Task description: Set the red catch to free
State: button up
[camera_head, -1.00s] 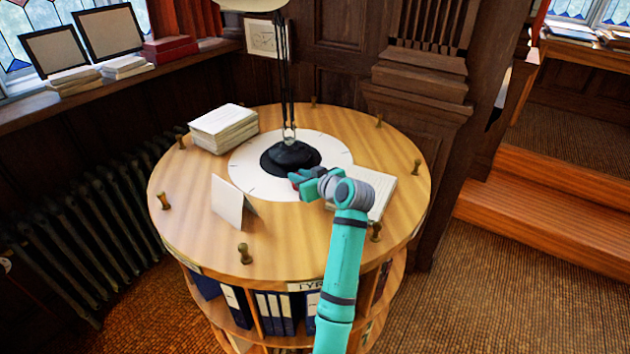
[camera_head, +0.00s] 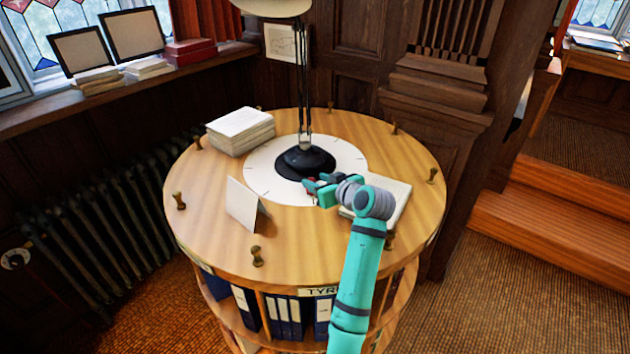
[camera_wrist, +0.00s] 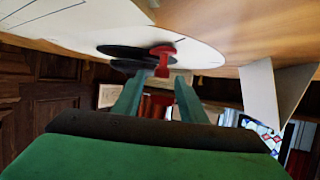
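The red catch (camera_wrist: 163,58) shows in the wrist view as a small red T-shaped piece by the lamp's black base (camera_wrist: 125,51). In the head view only a small reddish bit (camera_head: 309,182) shows at the fingertips, beside the black lamp base (camera_head: 304,162). My gripper (camera_head: 317,187) is low over the round table's white disc, just in front of the lamp. In the wrist view its two green fingers (camera_wrist: 158,82) are apart, with the catch in line with the gap, near the tips. I cannot tell whether they touch it. No setting marks are readable.
A folded white card (camera_head: 243,204) stands left of my gripper; an open book (camera_head: 394,201) lies under my wrist. A paper stack (camera_head: 240,131) sits at the back left. Small brass knobs (camera_head: 257,257) ring the round wooden table (camera_head: 310,248). The lamp's thin arm rises behind my gripper.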

jog(key=v, duration=0.9)
jog(key=shift+w, duration=0.15)
